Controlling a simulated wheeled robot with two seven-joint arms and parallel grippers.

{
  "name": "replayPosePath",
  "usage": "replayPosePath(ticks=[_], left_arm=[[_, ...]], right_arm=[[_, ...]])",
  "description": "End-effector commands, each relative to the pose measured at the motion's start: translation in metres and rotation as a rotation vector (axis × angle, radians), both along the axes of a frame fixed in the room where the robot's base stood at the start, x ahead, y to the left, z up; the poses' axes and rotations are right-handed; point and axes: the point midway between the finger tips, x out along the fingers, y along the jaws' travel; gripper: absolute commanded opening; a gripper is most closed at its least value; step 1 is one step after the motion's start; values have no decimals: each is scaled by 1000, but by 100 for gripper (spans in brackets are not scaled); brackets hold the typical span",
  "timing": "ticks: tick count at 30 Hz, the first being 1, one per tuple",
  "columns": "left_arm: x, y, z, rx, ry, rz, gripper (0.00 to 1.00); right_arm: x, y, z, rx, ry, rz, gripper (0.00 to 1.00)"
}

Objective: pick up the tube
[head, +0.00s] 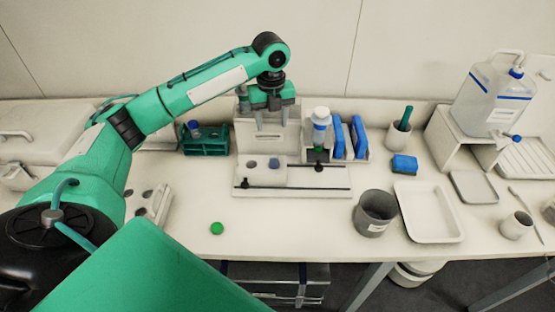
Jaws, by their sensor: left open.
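A small tube with a dark blue cap (193,125) stands in the green rack (208,147) at the back left of the bench. Another small blue top (274,163) shows in the white block (258,174) at mid-bench; I cannot tell whether it belongs to a tube. My left gripper (271,121) is open, pointing down with nothing visible between its fingers. In the picture it is right of the green rack and above the white block, in front of a pale device (263,139). My right gripper is not in view.
A white bottle (320,127) and blue upright pieces (349,137) stand right of the gripper. A grey beaker (375,212), a white tray (428,211) and a blue item (404,164) are farther right. A green cap (217,228) lies near the front on otherwise clear bench.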

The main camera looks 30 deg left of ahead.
Motion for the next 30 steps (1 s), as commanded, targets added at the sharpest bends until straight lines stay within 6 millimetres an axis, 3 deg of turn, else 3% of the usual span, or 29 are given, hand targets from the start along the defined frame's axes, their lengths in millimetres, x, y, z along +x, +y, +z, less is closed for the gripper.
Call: replayPosePath(ticks=[4,15,23,30], left_arm=[[0,2,-11,-1,6,-5,51],[0,1,-76,-1,4,-4,51],[0,-1,-93,-1,5,-4,51],[0,-4,-126,0,4,-4,51]], right_arm=[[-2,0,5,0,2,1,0],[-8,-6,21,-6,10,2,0],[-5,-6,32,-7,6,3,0],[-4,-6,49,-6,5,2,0]])
